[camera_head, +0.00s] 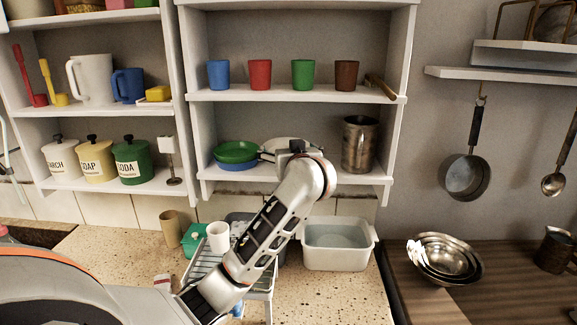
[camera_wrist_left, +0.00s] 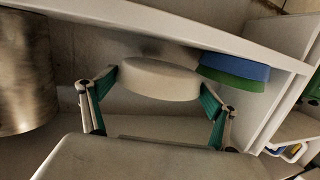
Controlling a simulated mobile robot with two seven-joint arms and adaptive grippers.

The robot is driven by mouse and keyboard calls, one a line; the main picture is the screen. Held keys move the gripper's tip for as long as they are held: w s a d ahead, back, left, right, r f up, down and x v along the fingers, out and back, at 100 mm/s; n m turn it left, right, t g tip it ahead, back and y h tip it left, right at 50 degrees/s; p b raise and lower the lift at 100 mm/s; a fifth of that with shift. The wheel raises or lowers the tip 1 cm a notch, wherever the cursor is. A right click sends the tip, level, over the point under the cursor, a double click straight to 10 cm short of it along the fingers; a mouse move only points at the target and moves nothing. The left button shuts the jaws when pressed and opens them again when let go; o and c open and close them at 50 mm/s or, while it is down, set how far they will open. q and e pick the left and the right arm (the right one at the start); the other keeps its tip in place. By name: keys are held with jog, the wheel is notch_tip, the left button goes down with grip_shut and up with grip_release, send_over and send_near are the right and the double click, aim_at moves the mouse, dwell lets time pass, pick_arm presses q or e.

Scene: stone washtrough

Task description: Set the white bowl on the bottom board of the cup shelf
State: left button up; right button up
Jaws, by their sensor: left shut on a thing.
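The white bowl (camera_wrist_left: 160,78) is between the green-padded fingers of my left gripper (camera_wrist_left: 159,92) in the left wrist view, which shows the scene upside down. The fingers are shut on its sides. The bowl is inside the lowest bay of the cup shelf, at the bottom board (camera_head: 214,171). I cannot tell whether it touches the board. My right gripper is not in view.
Stacked green and blue dishes (camera_head: 237,153) stand left of the bowl, close by. A tall metal mug (camera_head: 358,143) stands to its right, with some gap. Several coloured cups stand on the board above. A grey-white basin (camera_head: 338,243) is on the counter below.

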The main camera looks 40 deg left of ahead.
pick_arm(q)
jog(key=shift+f, duration=0.5)
notch_tip(320, 180, down, 2)
jog(key=shift+f+b, duration=0.1)
jog(key=shift+b, duration=0.25)
jog(key=shift+f, duration=0.25)
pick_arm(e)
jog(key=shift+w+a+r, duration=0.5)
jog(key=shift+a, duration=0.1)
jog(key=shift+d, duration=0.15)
pick_arm(q)
jog(key=o, duration=1.2)
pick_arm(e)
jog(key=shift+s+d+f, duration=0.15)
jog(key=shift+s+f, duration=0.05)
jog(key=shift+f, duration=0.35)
